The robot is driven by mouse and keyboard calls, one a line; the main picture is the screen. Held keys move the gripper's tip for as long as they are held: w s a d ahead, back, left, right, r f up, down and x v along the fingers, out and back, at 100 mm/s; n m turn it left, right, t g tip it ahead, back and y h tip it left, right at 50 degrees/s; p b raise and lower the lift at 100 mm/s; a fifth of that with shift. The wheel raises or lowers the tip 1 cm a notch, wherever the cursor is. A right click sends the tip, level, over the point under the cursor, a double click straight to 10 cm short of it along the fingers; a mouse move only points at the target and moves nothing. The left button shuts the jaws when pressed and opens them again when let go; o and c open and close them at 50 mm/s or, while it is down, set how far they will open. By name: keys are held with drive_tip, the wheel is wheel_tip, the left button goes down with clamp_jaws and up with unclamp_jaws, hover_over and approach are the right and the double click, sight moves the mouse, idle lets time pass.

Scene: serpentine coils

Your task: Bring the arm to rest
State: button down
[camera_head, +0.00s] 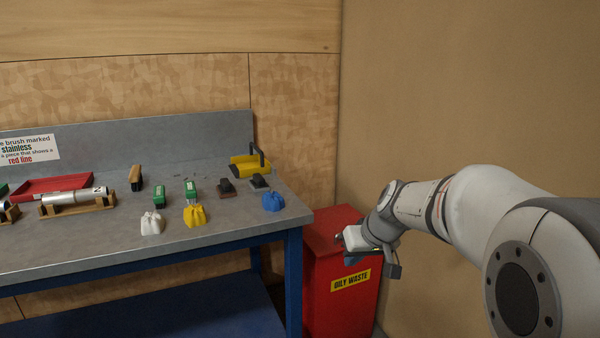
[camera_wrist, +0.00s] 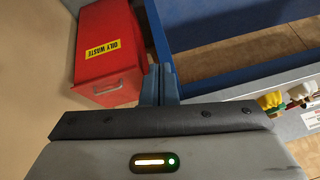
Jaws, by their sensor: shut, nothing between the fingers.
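My arm reaches in from the right of the head view. My gripper (camera_head: 352,257) is at its end, in front of the red oily waste bin and right of the workbench. In the wrist view my gripper's two blue-grey fingers (camera_wrist: 159,84) are together, with nothing between them. The gripper is apart from the bench top and its objects. In the head view the fingertips are small and partly hidden by the gripper body.
The red bin (camera_head: 340,290) stands between the workbench (camera_head: 120,245) and the right wall. The bench holds a red tray (camera_head: 50,186), a metal pipe (camera_head: 75,197), a yellow holder (camera_head: 250,164), brushes, green boxes and crumpled white, yellow and blue cloths. A sign (camera_head: 28,149) is at the back left.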

drive_tip(key=s+d+r+m+g+h+p, duration=0.1)
drive_tip(key=s+r+p, duration=0.2)
drive_tip(key=s, duration=0.5)
drive_tip(key=s+d+r+m+h+p, duration=0.1)
drive_tip(key=s+r+p, duration=0.2)
drive_tip(key=s+p, duration=0.2)
drive_tip(key=s+d+r+g+h+p, duration=0.1)
drive_tip(key=s+r+p, duration=0.2)
drive_tip(key=s, duration=0.9)
drive_tip(key=shift+r+m+g+p, duration=0.3)
drive_tip(key=shift+r+m+p, duration=0.1)
drive_tip(key=shift+p, duration=0.35)
